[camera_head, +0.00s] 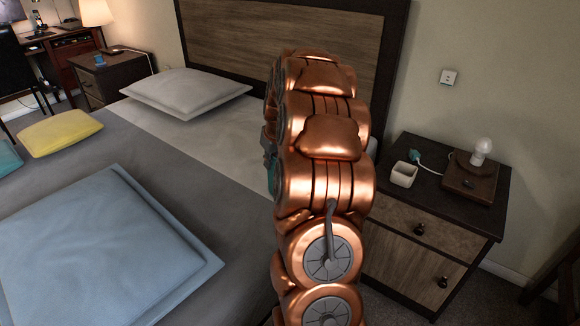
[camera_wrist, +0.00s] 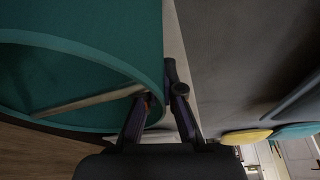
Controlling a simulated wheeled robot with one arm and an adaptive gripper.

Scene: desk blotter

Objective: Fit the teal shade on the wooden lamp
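The wooden lamp (camera_head: 470,180) stands on the right nightstand, with a square brown base and a bare white bulb (camera_head: 481,148) on top. The teal shade (camera_wrist: 90,25) fills the upper left of the wrist view, with its open rim and hollow inside facing the camera. My gripper (camera_wrist: 158,100) has one finger inside the rim and the other outside, with the shade's wall pinched between them. In the head view my copper arm hides the gripper and nearly all of the shade; only a teal sliver shows at the arm's left edge.
The bed (camera_head: 205,190) with pillows lies left of my arm. A wall switch (camera_head: 448,77) is above the nightstand.

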